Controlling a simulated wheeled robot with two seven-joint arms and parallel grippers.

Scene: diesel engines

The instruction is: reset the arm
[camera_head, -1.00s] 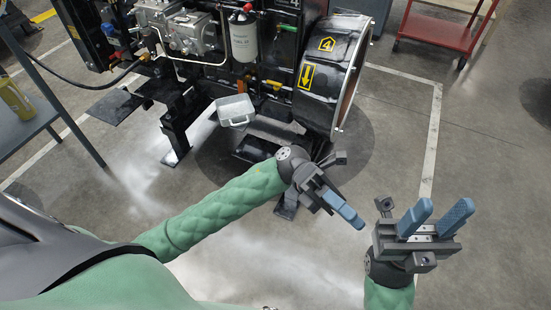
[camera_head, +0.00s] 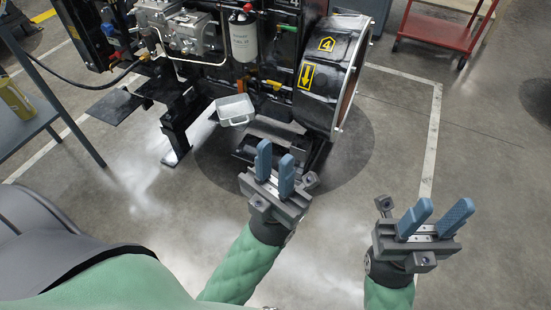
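My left gripper (camera_head: 274,168) is in the middle of the head view, in front of the engine's lower part. Its two blue fingers point up and stand a little apart, with nothing between them. My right gripper (camera_head: 436,217) is at the lower right over bare floor. Its two blue fingers are spread apart and empty. Both green forearms rise from the bottom edge of the view.
A black diesel engine (camera_head: 310,77) with a white filter (camera_head: 243,38) stands ahead. A metal tray (camera_head: 235,109) is at its front. A grey shelf (camera_head: 38,118) stands at left and a red cart (camera_head: 440,30) at upper right. The floor at right is clear.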

